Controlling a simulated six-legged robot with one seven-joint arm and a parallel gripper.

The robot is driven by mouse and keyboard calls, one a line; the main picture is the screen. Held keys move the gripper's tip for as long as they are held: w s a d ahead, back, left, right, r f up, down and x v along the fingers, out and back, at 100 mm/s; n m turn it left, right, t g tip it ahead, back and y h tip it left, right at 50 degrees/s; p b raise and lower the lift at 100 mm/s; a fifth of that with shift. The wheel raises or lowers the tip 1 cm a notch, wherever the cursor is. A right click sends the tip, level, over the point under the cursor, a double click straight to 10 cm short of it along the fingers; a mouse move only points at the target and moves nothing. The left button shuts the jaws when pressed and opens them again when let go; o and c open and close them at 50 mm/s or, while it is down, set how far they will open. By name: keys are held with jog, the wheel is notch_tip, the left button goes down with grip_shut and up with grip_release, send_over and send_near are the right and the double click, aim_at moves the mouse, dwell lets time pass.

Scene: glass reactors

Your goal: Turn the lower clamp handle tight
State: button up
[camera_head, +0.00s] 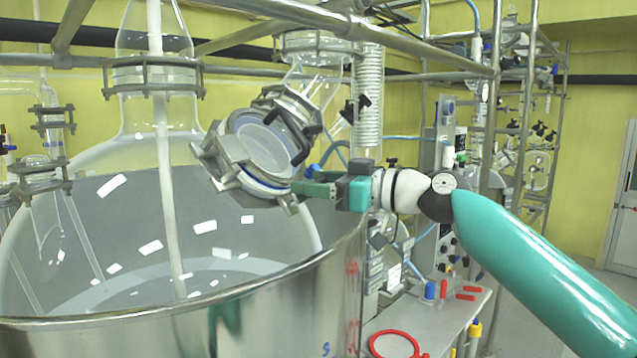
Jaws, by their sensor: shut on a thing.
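A round glass port in a grey metal clamp (226,158) sits tilted above the steel vessel, near the picture's middle. My gripper (302,188) reaches in from the right, with its green fingers at the clamp's lower right side. The fingers are shut on the lower clamp handle, which is mostly hidden between them. A black handle (303,146) stands higher on the clamp's right edge, apart from my fingers. Another black knob (362,104) is further up and right.
The large glass flask (90,215) stands in the steel vessel (270,310) at left and below. Metal pipes (400,50) cross overhead. A bench (440,310) at lower right holds a red ring (394,334) and small coloured items.

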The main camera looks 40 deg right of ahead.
jog(key=shift+m+h, duration=0.5)
jog(key=m+h, duration=0.3)
jog(key=m, duration=0.2)
jog(key=shift+t+h, duration=0.3)
jog(key=shift+t, duration=0.1)
jog(key=m+h, duration=0.2)
jog(key=m, duration=0.1)
jog(key=m+g+h, duration=0.1)
jog(key=m+h, duration=0.1)
jog(key=m, duration=0.1)
jog(key=shift+d, duration=0.15)
jog(key=m+g+h, duration=0.1)
jog(key=m, duration=0.1)
jog(key=m+g+h, duration=0.1)
jog(key=m, duration=0.2)
jog(key=shift+g+h, duration=0.4)
jog(key=shift+m+g+h, duration=0.25)
jog(key=shift+m+g, duration=0.55)
jog(key=shift+m, duration=0.6)
jog(key=shift+m+g+h, duration=0.25)
jog(key=shift+m+g, duration=0.55)
jog(key=shift+m, duration=0.6)
jog(key=o, duration=1)
jog(key=shift+s, duration=0.1)
